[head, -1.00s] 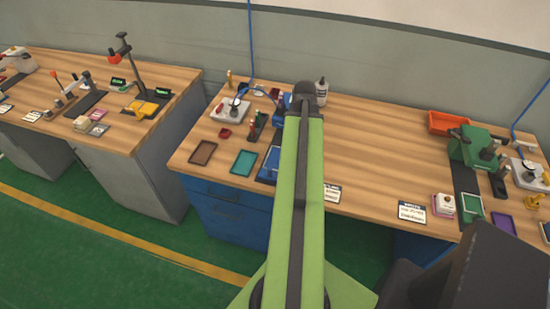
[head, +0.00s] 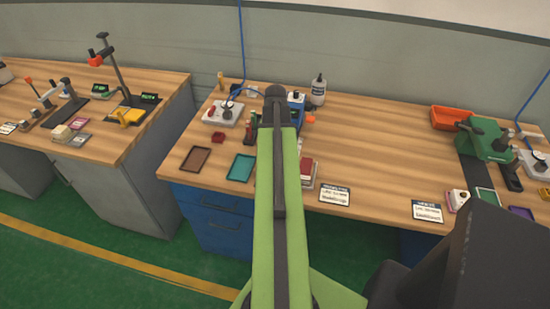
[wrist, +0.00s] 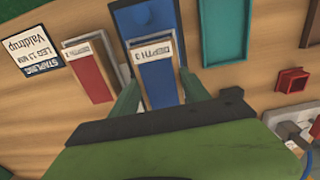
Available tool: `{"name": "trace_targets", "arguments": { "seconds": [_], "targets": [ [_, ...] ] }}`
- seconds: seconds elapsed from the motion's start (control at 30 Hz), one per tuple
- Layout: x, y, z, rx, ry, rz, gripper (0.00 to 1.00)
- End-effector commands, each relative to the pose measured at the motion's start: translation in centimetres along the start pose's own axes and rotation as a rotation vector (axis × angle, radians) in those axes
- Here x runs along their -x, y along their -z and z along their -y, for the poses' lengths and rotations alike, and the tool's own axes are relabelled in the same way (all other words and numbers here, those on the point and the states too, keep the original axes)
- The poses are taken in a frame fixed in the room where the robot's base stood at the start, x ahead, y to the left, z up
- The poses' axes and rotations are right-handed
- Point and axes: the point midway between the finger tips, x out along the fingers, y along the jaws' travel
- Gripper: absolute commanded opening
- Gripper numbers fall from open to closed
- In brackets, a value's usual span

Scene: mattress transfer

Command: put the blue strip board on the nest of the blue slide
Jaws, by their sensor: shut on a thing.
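A blue block-like piece (wrist: 158,82) with a pale label across one end lies between the two fingers of my gripper (wrist: 160,90) in the wrist view. My gripper is shut on it; it looks like the blue strip board, though I cannot tell for sure. In the head view my arm hides the gripper and most of the blue station (head: 296,101).
A similar red labelled block (wrist: 90,70) lies beside the held piece. A teal tray (head: 241,167), a brown tray (head: 196,159) and a small red dish (head: 218,137) are to the left. A stapling card (head: 335,195) lies right. The table's middle right is clear.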

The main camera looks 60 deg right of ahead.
Motion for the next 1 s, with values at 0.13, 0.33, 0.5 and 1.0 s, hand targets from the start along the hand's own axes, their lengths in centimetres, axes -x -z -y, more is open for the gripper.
{"name": "trace_targets", "arguments": {
  "seconds": [0.13,0.33,0.5,1.0],
  "targets": [
    [-2.11,0.29,-0.66,-0.011,0.000,0.000,0.10],
    [-1.76,0.41,-0.89,-0.014,0.000,0.000,0.10],
    [-2.03,0.47,-1.03,-0.017,0.000,0.000,0.61],
    [-1.60,0.49,-1.11,-0.018,0.000,0.000,0.76]
  ]
}}
